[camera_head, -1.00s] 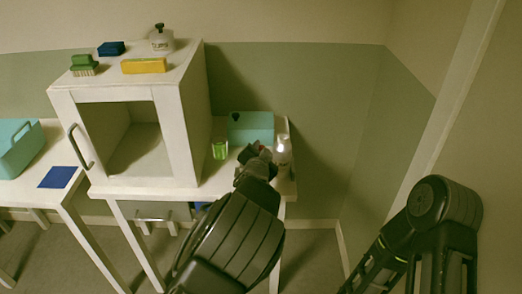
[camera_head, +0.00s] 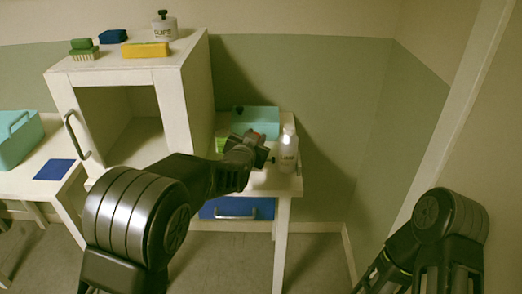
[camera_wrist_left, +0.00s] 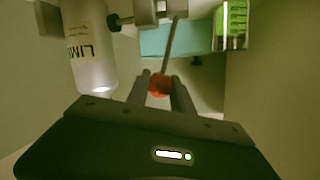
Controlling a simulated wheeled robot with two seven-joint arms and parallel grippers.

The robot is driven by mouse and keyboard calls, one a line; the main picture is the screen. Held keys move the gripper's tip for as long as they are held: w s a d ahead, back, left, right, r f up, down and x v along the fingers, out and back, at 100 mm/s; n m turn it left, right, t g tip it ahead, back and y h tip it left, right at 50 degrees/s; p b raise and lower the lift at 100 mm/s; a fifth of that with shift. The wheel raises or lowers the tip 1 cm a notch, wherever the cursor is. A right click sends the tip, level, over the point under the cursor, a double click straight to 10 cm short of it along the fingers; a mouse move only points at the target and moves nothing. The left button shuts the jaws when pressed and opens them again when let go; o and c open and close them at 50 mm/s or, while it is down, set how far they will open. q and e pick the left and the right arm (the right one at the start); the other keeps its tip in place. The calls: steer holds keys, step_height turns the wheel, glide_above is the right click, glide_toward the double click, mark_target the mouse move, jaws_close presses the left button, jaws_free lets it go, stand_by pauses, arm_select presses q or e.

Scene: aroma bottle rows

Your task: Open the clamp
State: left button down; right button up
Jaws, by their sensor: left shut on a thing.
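The clamp (camera_wrist_left: 147,12) shows at the top of the left wrist view as a pale metal body with a black knob to its left. A thin metal lever (camera_wrist_left: 171,45) runs from it down to a red knob (camera_wrist_left: 159,88). My left gripper (camera_wrist_left: 160,85) has its two fingers on either side of the red knob and is shut on it. In the head view my left gripper (camera_head: 262,148) is over the right table and hides most of the clamp. My right arm stands at the right edge, with its gripper out of view.
A white labelled bottle (camera_head: 288,150) stands close to the left gripper. A green-filled glass (camera_wrist_left: 232,22) and a teal box (camera_head: 258,119) are near it. A white cabinet (camera_head: 190,95) stands left of the gripper, and a blue drawer (camera_head: 262,208) is below the tabletop.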

arm_select(q)
steer(key=a+n+b, duration=0.1)
steer(key=b, duration=0.2)
steer(key=shift+a+f+n+h, duration=0.1)
steer(key=shift+a+n+h, duration=0.2)
steer(key=shift+a+r+n+b, duration=0.25)
steer(key=shift+r+n+b, duration=0.05)
steer(key=shift+b, duration=0.45)
arm_select(e)
steer(key=shift+f, duration=2.9)
arm_select(q)
steer(key=c, duration=1.4)
jaws_free()
steer(key=v, duration=0.8)
steer(key=shift+f, duration=0.15)
